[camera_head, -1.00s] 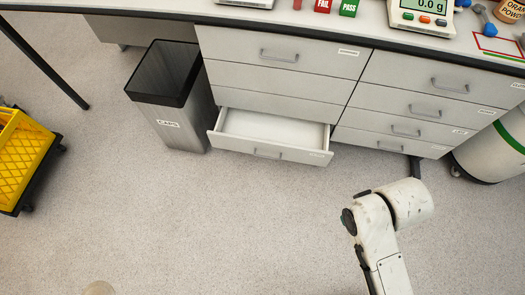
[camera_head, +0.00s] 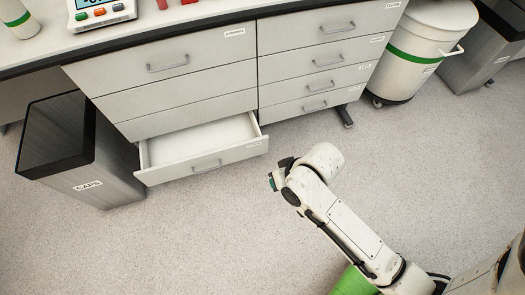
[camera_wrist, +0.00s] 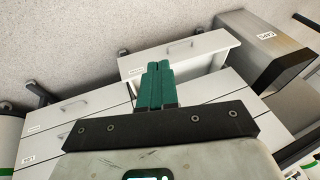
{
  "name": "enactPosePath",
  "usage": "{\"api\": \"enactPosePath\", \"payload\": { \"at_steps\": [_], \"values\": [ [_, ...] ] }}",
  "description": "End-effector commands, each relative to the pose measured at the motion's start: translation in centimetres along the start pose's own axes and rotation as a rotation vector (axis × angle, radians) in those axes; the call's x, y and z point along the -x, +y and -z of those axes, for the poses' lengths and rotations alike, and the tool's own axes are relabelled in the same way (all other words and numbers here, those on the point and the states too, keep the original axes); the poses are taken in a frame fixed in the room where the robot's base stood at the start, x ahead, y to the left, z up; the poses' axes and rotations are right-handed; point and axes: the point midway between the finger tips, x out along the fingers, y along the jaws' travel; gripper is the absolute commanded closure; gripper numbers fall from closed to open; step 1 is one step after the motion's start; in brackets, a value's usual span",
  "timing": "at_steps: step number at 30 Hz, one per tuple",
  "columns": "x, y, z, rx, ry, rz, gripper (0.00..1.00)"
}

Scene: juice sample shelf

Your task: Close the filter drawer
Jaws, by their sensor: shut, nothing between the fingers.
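The open drawer (camera_head: 200,165) is the bottom one of the left column. It is pulled out and its white inside shows empty. It has a grey bar handle (camera_head: 207,166) and a label too small to read. The drawer front (camera_wrist: 208,48) also shows in the wrist view, upside down, with its handle (camera_wrist: 180,45). My gripper (camera_head: 273,181) is in front of the drawer's right end, apart from it in the head view. In the wrist view its green fingers (camera_wrist: 158,68) are together, empty, and overlap the drawer in the picture. Any contact cannot be told.
A dark bin labelled CAPS (camera_head: 105,170) stands close left of the open drawer. The right drawer column (camera_head: 325,65) is shut. A white drum with a green band (camera_head: 412,55) stands further right. The speckled floor in front is clear.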

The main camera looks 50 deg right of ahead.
Motion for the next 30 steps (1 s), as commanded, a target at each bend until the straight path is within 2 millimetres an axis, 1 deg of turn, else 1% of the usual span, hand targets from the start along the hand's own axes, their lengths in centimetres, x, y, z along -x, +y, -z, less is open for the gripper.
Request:
{"api": "enactPosePath", "payload": {
  "at_steps": [1,2,3,5,6,8,9,11,12,14,15,17,18,20,21,23,24,27,30],
  "values": [
    [-4.0,0.1,-0.1,-0.100,0.040,0.053,1.00],
    [-5.4,-0.1,0.3,-0.168,0.066,0.092,1.00],
    [-7.2,-0.4,0.7,-0.261,0.097,0.142,1.00],
    [-9.8,-0.7,1.3,-0.403,0.140,0.221,1.00],
    [-11.4,-0.8,1.7,-0.502,0.164,0.275,1.00],
    [-13.7,-0.9,2.4,-0.651,0.197,0.360,1.00],
    [-15.1,-0.8,2.8,-0.752,0.216,0.417,1.00],
    [-17.1,-0.5,3.5,-0.905,0.242,0.506,1.00],
    [-18.4,-0.1,3.8,-1.009,0.255,0.566,1.00],
    [-20.2,0.6,4.4,-1.162,0.275,0.661,1.00],
    [-21.4,1.2,4.8,-1.266,0.285,0.725,1.00],
    [-23.0,2.3,5.2,-1.419,0.300,0.826,1.00],
    [-24.1,3.2,5.5,-1.521,0.307,0.894,1.00],
    [-25.6,4.7,5.8,-1.669,0.320,1.002,1.00],
    [-26.6,5.9,5.9,-1.766,0.327,1.077,1.00],
    [-27.9,7.8,5.9,-1.904,0.337,1.193,1.00],
    [-28.7,9.1,5.8,-1.989,0.343,1.271,1.00],
    [-30.2,12.2,5.4,-2.161,0.357,1.456,1.00],
    [-31.1,14.5,4.9,-2.274,0.367,1.607,1.00]
  ]
}}
